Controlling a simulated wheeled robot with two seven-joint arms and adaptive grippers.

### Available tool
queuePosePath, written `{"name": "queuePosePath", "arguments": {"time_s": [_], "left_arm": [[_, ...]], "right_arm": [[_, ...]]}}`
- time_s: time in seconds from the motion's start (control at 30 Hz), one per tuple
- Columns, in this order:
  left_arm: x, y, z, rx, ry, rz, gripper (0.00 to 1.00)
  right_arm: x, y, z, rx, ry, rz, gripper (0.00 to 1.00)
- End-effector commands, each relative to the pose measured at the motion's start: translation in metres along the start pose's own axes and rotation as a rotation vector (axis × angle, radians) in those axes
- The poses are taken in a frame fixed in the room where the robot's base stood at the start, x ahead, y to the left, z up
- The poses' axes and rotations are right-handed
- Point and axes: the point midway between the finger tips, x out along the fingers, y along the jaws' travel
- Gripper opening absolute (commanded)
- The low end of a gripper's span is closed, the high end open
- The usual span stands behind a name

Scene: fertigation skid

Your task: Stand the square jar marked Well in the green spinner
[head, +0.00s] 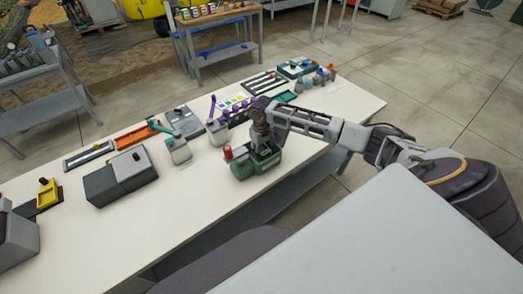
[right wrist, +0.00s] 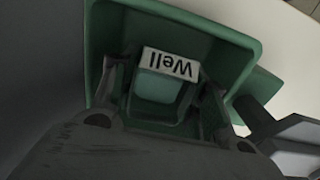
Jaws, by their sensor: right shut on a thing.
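In the right wrist view, the square jar (right wrist: 170,65) shows a white label reading "Well", with a pale greenish body below it. My right gripper (right wrist: 165,95) is shut on this jar, one finger on each side. The jar is inside the green walls of the spinner (right wrist: 100,35). Whether its base touches the floor of the spinner is hidden. In the head view, the green spinner (head: 243,170) stands near the front edge of the table, and my right gripper (head: 262,142) points down into it, hiding the jar. My left gripper is not in view.
A red-topped part (head: 228,153) stands at the spinner's left. The white table (head: 190,205) is clear in front and to the left. A grey box (head: 120,178), a grey-green device (head: 178,149) and an orange tray (head: 136,137) lie further left.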

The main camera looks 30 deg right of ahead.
Motion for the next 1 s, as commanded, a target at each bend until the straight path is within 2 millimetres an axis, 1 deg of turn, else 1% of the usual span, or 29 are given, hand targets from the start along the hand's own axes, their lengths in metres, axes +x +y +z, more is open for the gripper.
{"name": "queuePosePath", "arguments": {"time_s": [0.33,0.77,0.8,0.97,1.0], "left_arm": [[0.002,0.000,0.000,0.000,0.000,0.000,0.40],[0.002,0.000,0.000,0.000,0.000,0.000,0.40],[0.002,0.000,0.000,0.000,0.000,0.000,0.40],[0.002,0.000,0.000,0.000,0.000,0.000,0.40],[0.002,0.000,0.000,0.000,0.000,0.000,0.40]], "right_arm": [[0.016,-0.001,-0.001,0.000,0.001,-0.002,0.18],[0.018,0.000,-0.001,0.000,0.001,-0.001,0.18],[0.018,0.000,-0.001,0.000,0.001,-0.001,0.47],[0.018,0.000,-0.001,0.000,0.001,-0.001,0.67],[0.018,0.000,-0.001,0.000,0.001,-0.001,0.69]]}}
